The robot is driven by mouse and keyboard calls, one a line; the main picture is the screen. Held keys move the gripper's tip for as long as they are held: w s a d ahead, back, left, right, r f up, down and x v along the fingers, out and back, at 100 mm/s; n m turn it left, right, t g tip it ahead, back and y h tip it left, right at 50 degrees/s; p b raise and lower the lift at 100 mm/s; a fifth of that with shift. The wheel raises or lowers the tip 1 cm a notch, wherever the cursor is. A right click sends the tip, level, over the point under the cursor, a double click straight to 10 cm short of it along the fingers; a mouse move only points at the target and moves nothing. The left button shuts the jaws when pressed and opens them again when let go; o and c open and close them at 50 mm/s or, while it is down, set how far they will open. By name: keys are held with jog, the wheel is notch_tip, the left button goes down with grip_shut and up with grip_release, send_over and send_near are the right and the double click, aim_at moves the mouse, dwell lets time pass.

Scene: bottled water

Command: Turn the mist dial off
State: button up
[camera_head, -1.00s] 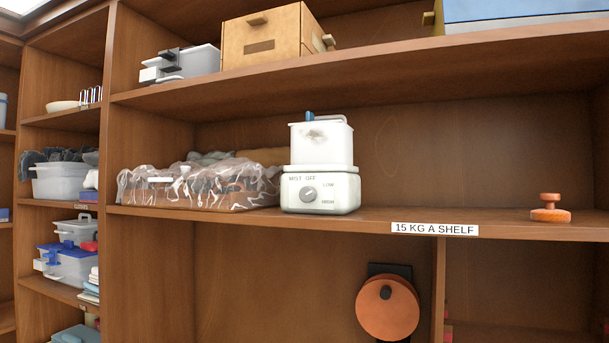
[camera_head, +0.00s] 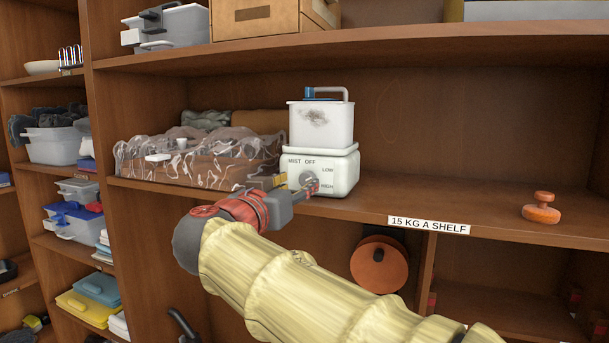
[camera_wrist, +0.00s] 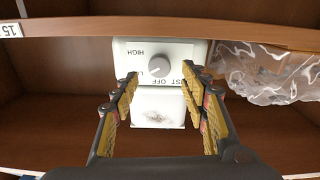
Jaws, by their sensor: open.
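The mist unit (camera_head: 321,125) is a white box with a smudged tank on top, standing on the middle shelf. Its front carries a grey round dial (camera_wrist: 159,67) with MIST, OFF, LOW and HIGH lettering. In the upside-down wrist view, a pale mark on the dial points lower left, towards the partly hidden LOW lettering. My gripper (camera_wrist: 160,78) is open and empty in front of the unit, with its fingers to either side of the dial. In the head view my gripper (camera_head: 296,186) partly covers the dial; I cannot tell whether a finger touches it.
A plastic-wrapped brown tray (camera_head: 205,166) stands close left of the unit. The shelf edge with a weight label (camera_head: 429,225) runs below. An orange knob-shaped object (camera_head: 541,208) stands far right, with free shelf between. Another shelf lies above.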

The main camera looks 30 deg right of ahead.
aim_at(306, 179)
jog(key=p+x, duration=0.1)
jog(key=x, duration=0.4)
jog(key=c, duration=0.3)
jog(key=c, duration=0.8)
jog(key=shift+c, duration=0.3)
